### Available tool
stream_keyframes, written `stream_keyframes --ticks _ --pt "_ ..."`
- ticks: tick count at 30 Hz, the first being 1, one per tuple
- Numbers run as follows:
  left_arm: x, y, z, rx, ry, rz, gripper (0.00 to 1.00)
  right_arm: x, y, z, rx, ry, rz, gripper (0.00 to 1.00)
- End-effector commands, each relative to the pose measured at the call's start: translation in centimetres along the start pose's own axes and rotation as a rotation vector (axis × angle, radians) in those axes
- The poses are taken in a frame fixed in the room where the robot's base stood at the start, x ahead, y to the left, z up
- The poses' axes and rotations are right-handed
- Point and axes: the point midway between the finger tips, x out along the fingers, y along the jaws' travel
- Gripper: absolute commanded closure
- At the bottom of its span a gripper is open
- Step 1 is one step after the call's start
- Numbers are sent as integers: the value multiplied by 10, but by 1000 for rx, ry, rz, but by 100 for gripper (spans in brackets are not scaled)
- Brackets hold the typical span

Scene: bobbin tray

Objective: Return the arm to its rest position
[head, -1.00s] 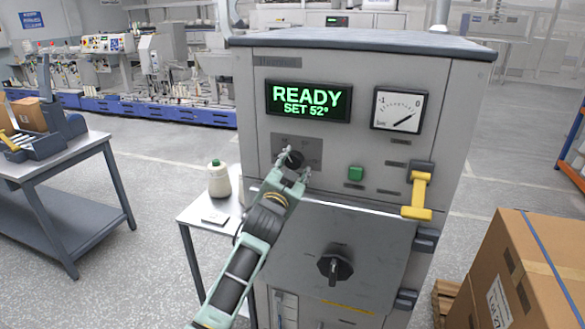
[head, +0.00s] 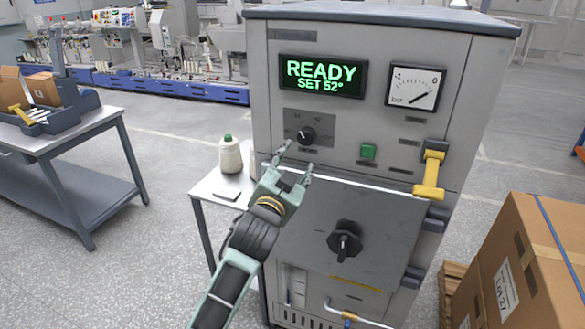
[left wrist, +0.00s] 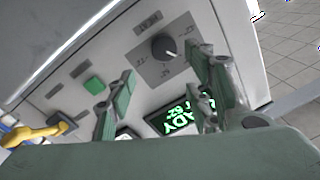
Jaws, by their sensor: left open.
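My left gripper (head: 297,165) is open and empty in front of the grey machine (head: 262,95), just below its black set knob (head: 306,135). In the left wrist view the open fingers (left wrist: 160,95) stand apart, with the knob (left wrist: 163,47) beyond them. The knob is clear of the fingers. The green display (head: 323,77) reads READY, SET 52°. My right gripper does not show.
A yellow handle (head: 430,175), a green button (head: 368,151) and a black door knob (head: 345,241) are on the machine's front. A cardboard box (head: 520,265) stands at right.

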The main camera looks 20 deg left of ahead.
Motion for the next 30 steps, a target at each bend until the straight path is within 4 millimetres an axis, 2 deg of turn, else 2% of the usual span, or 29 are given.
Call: stream_keyframes --ticks 6,19,21,23,26,29,30 --pt "-16 0 0 0 0 0 52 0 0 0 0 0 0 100" --pt "-16 0 0 1 0 0 52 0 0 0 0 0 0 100" --pt "-16 3 5 0 -8 4 52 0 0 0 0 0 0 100" --pt "-14 9 17 -1 -27 15 52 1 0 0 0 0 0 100" --pt "-11 30 58 -5 -90 51 52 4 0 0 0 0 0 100" --pt "-13 63 122 -15 -186 106 52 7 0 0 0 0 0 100" --pt "-16 77 150 -19 -228 128 52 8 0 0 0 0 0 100"
